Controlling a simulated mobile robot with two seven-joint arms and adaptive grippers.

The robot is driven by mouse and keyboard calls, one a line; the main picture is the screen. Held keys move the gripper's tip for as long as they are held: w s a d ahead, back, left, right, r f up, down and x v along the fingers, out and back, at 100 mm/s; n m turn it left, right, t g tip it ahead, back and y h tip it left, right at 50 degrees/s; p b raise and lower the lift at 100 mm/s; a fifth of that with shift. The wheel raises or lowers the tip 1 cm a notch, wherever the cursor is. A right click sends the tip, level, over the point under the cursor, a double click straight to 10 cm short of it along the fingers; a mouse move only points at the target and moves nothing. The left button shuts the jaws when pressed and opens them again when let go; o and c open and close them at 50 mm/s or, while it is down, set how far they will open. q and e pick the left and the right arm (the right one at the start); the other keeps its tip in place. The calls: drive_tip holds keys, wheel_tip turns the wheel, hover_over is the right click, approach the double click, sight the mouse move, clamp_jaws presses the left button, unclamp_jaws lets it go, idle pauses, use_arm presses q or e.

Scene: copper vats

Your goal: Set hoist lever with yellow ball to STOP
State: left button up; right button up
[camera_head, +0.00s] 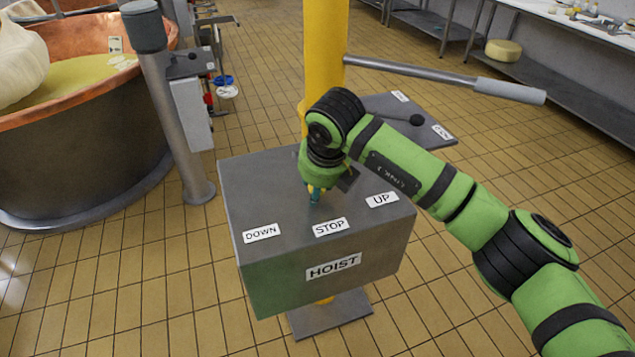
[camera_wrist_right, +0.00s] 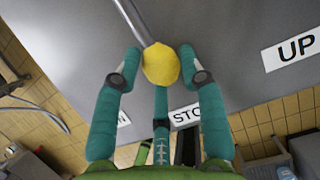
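The grey hoist box (camera_head: 240,208) has DOWN (camera_head: 261,233), STOP (camera_head: 330,227) and UP (camera_head: 382,199) labels along its top's front edge. The yellow ball (camera_wrist_right: 161,64) sits on a metal lever rod (camera_wrist_right: 134,20). In the right wrist view the ball is above the STOP label (camera_wrist_right: 186,115), slightly to its left. My right gripper (camera_head: 315,195) is low over the box, behind STOP. Its teal fingers (camera_wrist_right: 160,62) stand around the ball, with narrow gaps at the sides; I see no clear grip. The hand hides the ball in the head view. My left gripper is out of view.
A yellow post (camera_head: 325,40) with a grey-handled bar (camera_head: 508,91) rises behind the box. Another lever panel (camera_head: 385,104) is behind my right arm. A copper vat (camera_head: 90,125) and a grey post (camera_head: 170,115) stand at left. Tiled floor is open in front.

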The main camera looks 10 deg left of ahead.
drive_tip(key=shift+d, duration=0.15)
drive_tip(key=shift+r, duration=0.3)
drive_tip(key=v, duration=1.1)
drive_tip(key=shift+s, duration=0.25)
drive_tip(key=shift+r, duration=0.1)
